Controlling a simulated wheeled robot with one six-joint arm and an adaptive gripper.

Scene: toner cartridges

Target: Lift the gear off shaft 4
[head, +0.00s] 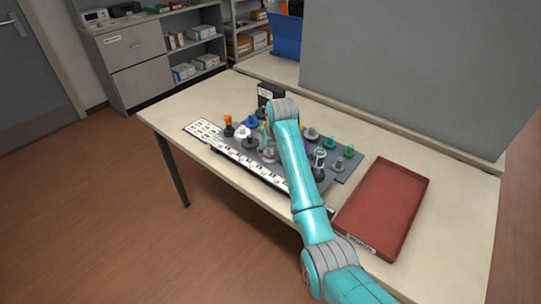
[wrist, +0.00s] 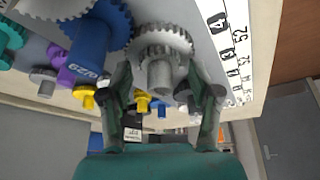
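In the wrist view a grey stepped gear (wrist: 163,36), with a large toothed wheel and a smaller toothed hub, sits close in front of my gripper (wrist: 162,80). The printed number 4 label (wrist: 221,22) is beside it on the right. My gripper's two fingers stand on either side of the hub, with visible gaps, so it looks open. Whether a finger touches the large wheel I cannot tell. In the head view my arm hides the gripper and this gear above the grey gear board (head: 344,174).
A blue gear (wrist: 97,30) stands close left of the grey one, with yellow and purple parts nearby. In the head view, several gears and an orange-topped part (head: 228,120) stand on the board. A red tray (head: 385,208), seemingly empty, lies to the right. A black box (head: 270,92) stands behind.

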